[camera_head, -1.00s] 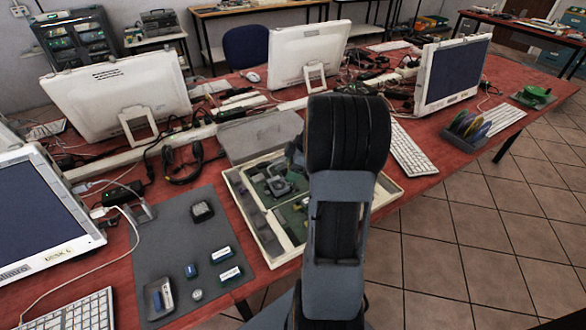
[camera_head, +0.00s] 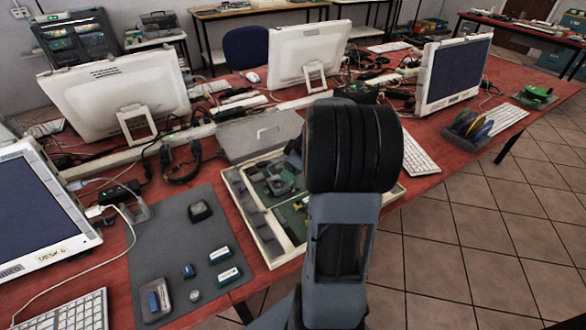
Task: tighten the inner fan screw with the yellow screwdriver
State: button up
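An open cream case (camera_head: 262,243) lies on the red table in the middle of the view, with green circuit boards and grey parts inside. A grey part that looks like the fan (camera_head: 281,184) sits in its upper left area. The inner screw is too small to make out. A small yellow thing (camera_head: 303,206) shows beside my arm; I cannot tell whether it is the yellow screwdriver. My arm stands over the right part of the case and hides much of it. My gripper is hidden behind the arm.
A grey mat (camera_head: 165,240) with several small blue, white and dark items lies left of the case. A grey metal lid or box (camera_head: 258,135) stands behind it.

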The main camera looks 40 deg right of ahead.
jog(key=shift+m, duration=0.7)
jog(key=shift+h, duration=0.3)
jog(key=m, duration=0.1)
jog(key=m+h, duration=0.1)
jog(key=shift+a+r+m+t, duration=0.1)
jog(key=shift+a+m+t, duration=0.05)
jog(key=shift+m+t, duration=0.15)
jog(key=shift+m+h+p, duration=0.3)
jog(key=shift+m+p, duration=0.35)
jog(key=shift+m, duration=0.55)
jog(key=shift+r+p, duration=2.45)
jog(key=shift+r, duration=1)
